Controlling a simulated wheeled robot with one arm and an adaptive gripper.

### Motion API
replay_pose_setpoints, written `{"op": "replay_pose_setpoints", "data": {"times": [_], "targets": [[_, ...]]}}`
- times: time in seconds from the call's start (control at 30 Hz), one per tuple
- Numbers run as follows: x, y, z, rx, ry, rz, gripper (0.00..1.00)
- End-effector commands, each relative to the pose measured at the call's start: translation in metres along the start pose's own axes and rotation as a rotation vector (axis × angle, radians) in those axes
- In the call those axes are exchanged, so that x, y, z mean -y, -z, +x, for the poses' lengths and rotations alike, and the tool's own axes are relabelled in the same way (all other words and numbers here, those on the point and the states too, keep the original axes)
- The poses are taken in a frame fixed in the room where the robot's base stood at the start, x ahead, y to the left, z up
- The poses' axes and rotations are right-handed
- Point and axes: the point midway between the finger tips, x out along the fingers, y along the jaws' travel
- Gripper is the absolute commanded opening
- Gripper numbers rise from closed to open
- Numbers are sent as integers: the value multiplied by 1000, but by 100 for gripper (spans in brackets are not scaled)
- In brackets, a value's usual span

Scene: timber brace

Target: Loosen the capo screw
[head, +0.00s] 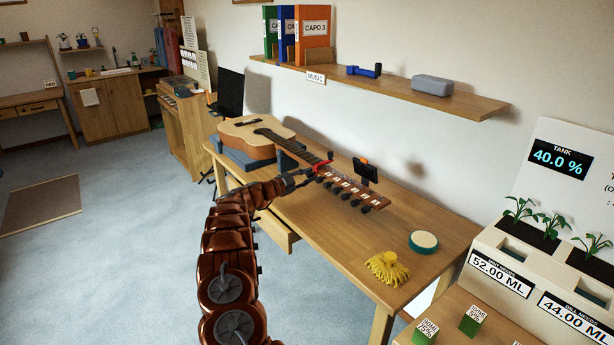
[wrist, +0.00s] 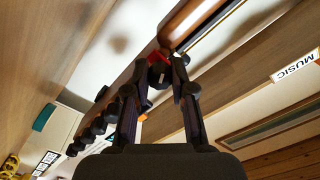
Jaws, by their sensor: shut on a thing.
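An acoustic guitar (head: 247,141) lies on the wooden table (head: 425,275), its body raised on a blue-grey support. Its headstock (head: 345,187) with dark tuning pegs points toward the front right. A red capo (head: 325,160) sits across the neck near the headstock; a bit of its red shows in the wrist view (wrist: 156,57). My gripper (head: 311,173) is at the capo. In the wrist view its fingers are closed on the dark capo screw (wrist: 158,75) just below the red part. The fingers hide the screw's sides, and its turn cannot be read.
A black device with an orange top (head: 365,169) stands behind the headstock. A yellow brush (head: 387,268) and a round green-rimmed tin (head: 423,241) lie at the table's front right. Above, a wall shelf (head: 400,91) holds binders, one marked CAPO 3 (head: 314,29).

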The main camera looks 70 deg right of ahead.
Motion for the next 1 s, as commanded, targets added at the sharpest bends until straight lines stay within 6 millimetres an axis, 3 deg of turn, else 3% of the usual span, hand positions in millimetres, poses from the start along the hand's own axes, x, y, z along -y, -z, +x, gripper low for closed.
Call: {"op": "replay_pose_setpoints", "data": {"times": [0.43,0.47,0.57,1.0], "targets": [[-1,0,0,0,-1,-12,0],[-1,0,0,0,-1,-12,25],[-1,0,0,0,-1,-12,35],[1,0,-8,1,0,-9,35]]}}
